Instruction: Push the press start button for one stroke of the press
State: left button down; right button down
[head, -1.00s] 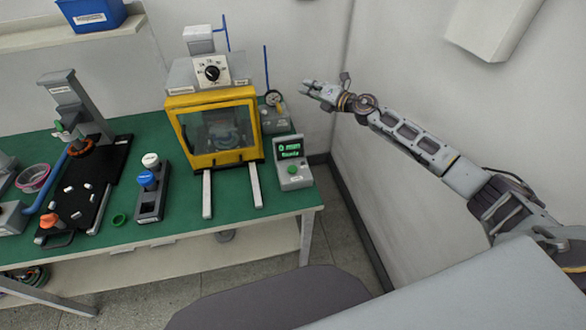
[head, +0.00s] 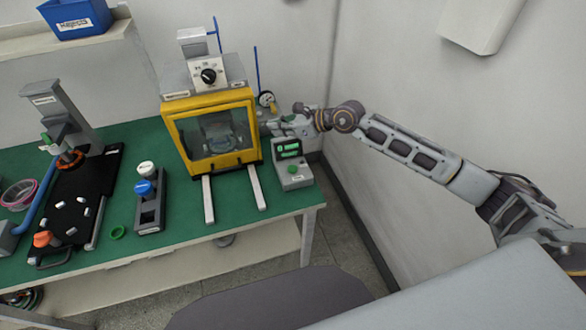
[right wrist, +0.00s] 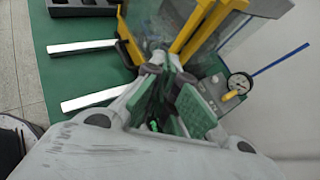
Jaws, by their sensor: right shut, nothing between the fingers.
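My right gripper (head: 272,128) is shut and empty, just behind and above the control box, near the press's right side. It also shows in the right wrist view (right wrist: 170,74), with the yellow frame beyond it. The button cannot be made out clearly there. My left gripper is out of view.
A gauge (head: 266,99) on a grey unit stands behind my right gripper; it also shows in the right wrist view (right wrist: 239,84). Two pale rails (head: 257,187) extend from the press's front. A black fixture (head: 75,205) lies left. The wall is close on the right.

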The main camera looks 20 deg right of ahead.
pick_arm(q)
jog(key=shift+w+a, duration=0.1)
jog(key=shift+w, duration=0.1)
pick_arm(e)
jog(key=s+d+f+n+g+h, duration=0.1)
jog(key=s+d+f+n+h, duration=0.1)
jog(key=f+n, duration=0.3)
jog(key=shift+d+n+h, duration=0.5)
jog(key=shift+d+h, duration=0.15)
jog(key=shift+h, duration=0.15)
jog(key=shift+s, duration=0.1)
